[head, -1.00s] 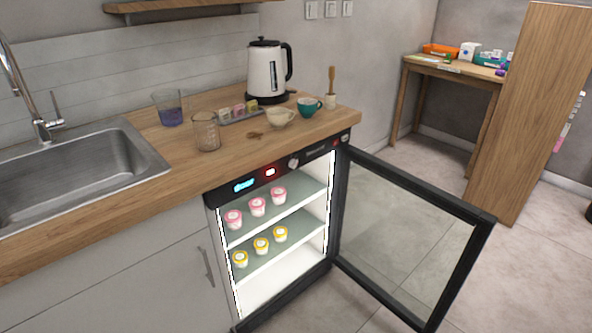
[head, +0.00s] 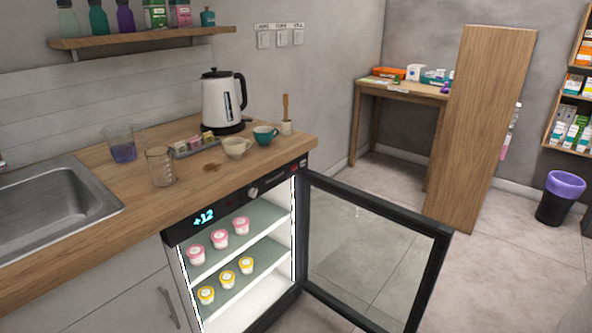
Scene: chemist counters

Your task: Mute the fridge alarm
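The fridge (head: 178,236) is built in under the wooden counter, and its inside is lit. Its glass door (head: 372,255) stands wide open to the right. The black control strip along its top shows a blue "+12" display (head: 204,217). A round knob (head: 254,192) sits to the right on the strip, with a small dark reddish spot between it and the display. A small red mark (head: 303,163) is at the strip's right end. Pink-lidded cups (head: 219,240) stand on the upper shelf, yellow-lidded ones (head: 227,279) on the lower. My gripper is not in view.
A kettle (head: 219,100), two cups (head: 236,147), a glass beaker (head: 161,167) and a tray stand on the counter (head: 110,226). A tall wooden panel (head: 480,130) and a bin (head: 559,198) are at the right. The open door takes up floor room before the fridge.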

